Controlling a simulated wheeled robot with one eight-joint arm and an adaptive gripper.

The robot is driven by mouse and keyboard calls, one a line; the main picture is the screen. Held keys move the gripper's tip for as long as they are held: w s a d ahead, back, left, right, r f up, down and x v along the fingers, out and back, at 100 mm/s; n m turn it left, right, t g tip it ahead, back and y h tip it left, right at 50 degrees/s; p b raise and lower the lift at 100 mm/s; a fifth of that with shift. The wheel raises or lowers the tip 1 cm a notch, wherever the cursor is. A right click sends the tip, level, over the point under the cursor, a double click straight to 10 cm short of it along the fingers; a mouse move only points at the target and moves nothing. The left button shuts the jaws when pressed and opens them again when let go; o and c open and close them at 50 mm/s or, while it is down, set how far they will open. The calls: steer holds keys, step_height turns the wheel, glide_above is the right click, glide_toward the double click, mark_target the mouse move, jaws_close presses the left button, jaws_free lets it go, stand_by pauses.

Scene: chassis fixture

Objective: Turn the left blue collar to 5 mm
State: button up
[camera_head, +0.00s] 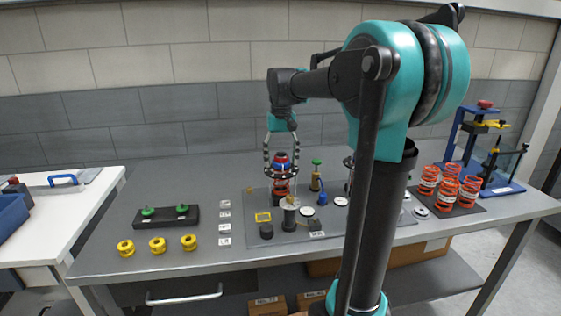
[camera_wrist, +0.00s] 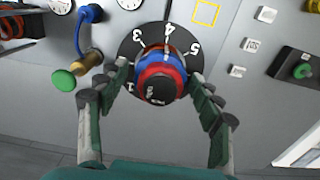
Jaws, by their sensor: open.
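The left blue collar (camera_wrist: 153,55) sits with a red ring (camera_wrist: 178,72) and a black cap around one post. It stands over a dark dial plate (camera_wrist: 131,42) with white numerals; 1, 3, 4 and 5 can be read. The collar (camera_head: 281,156) also shows in the head view, at the middle of the bench. My gripper (camera_wrist: 158,74) is open, with one finger on each side of the collar and red ring. I cannot tell whether the fingers touch them. In the head view my gripper (camera_head: 281,168) reaches down around this stack.
A brass post with a green knob (camera_wrist: 64,80) and a blue hooked part (camera_wrist: 90,14) stand close by. My arm hides part of the right-hand fixture. Orange springs (camera_head: 447,190), a blue press (camera_head: 502,188), yellow rings (camera_head: 157,244) and a black block (camera_head: 165,216) stand farther off.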

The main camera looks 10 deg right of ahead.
steer(key=n, duration=1.3)
steer(key=shift+n, duration=0.4)
steer(key=shift+c, duration=0.4)
